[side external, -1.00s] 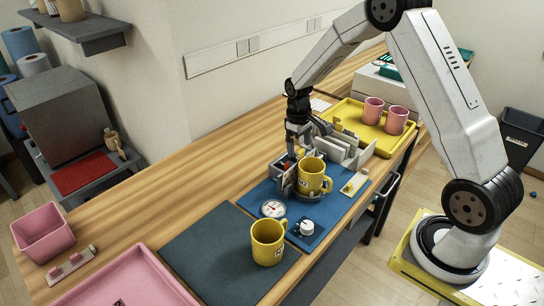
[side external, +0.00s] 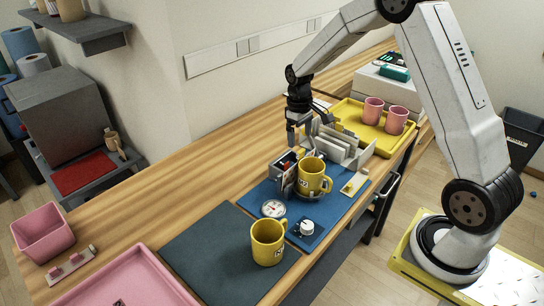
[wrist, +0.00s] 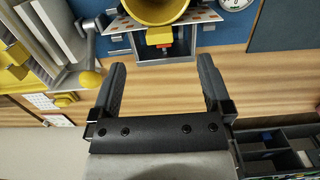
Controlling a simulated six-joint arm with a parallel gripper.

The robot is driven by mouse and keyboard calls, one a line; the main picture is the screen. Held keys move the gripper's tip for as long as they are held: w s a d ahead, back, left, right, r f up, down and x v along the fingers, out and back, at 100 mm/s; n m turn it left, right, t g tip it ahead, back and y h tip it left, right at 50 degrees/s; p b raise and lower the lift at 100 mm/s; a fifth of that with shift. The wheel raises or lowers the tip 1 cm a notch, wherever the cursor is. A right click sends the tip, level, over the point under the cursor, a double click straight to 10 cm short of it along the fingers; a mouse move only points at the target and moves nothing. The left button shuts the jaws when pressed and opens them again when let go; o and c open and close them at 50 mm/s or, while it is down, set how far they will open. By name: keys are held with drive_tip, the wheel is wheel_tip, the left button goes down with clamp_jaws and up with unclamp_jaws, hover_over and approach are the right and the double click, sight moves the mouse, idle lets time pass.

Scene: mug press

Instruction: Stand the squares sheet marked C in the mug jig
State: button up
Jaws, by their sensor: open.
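A yellow mug (side external: 312,178) with a dark-lettered white label sits in the mug jig on the blue mat; its rim also shows in the wrist view (wrist: 155,8). A pale sheet with orange squares (wrist: 121,24) stands at the jig beside the mug, showing on both sides of it. Its letter cannot be read. In the side view my gripper (side external: 298,143) hangs above and behind the jig, apart from the sheet.
A rack of upright pale sheets (side external: 345,145) stands close to my gripper. A second yellow mug (side external: 268,242) stands on the dark mat (side external: 205,240). A yellow tray (side external: 350,108) holds two pink cups.

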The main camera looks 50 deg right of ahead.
drive_tip(key=shift+r, duration=0.95)
drive_tip(key=shift+s+a+r, duration=0.1)
drive_tip(key=shift+s+a, duration=0.1)
drive_tip(key=shift+a, duration=0.15)
drive_tip(key=s+a+r+t, duration=0.1)
drive_tip(key=s+a+t, duration=0.2)
drive_tip(key=s+a, duration=1)
drive_tip(key=shift+s+a+r, duration=0.15)
drive_tip(key=shift+s+a, duration=0.25)
drive_tip(key=shift+s, duration=0.85)
